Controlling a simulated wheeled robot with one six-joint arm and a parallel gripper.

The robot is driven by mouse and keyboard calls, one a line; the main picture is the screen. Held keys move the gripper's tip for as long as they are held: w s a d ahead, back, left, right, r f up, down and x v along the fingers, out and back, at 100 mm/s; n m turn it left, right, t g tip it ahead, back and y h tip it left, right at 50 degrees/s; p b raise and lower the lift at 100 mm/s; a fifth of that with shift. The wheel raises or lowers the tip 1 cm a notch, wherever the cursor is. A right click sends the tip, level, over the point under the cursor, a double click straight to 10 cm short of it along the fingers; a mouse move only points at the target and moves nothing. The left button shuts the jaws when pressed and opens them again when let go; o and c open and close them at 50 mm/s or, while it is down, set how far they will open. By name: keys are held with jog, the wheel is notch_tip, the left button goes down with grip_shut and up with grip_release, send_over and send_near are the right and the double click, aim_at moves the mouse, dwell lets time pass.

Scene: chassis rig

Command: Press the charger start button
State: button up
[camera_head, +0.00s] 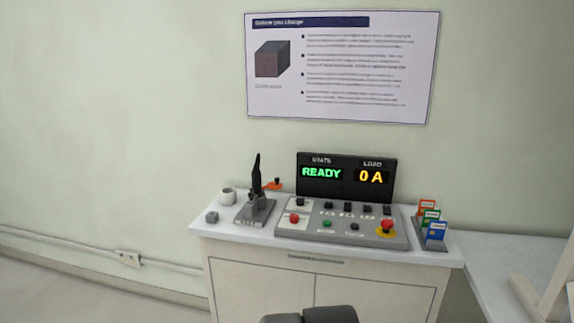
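A grey control panel (285,232) lies on top of a white cabinet. It carries a green button (327,224) near its front middle, a red button (294,218) to the left and a black button (354,227) to the right. Which one is the charger start button I cannot read from the small labels. A black display (347,189) behind the panel shows READY in green and 0 A in orange. Dark parts of my gripper (304,314) show at the bottom edge, in front of and below the panel, apart from it. Most of the gripper is cut off.
A red knob on a yellow base (387,227) sits at the panel's right. A black lever (257,178) on a grey base and a white cup (228,196) stand left. A rack of coloured cards (432,227) stands right. The cabinet (292,283) front is below.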

grip_shut()
dwell(1.3)
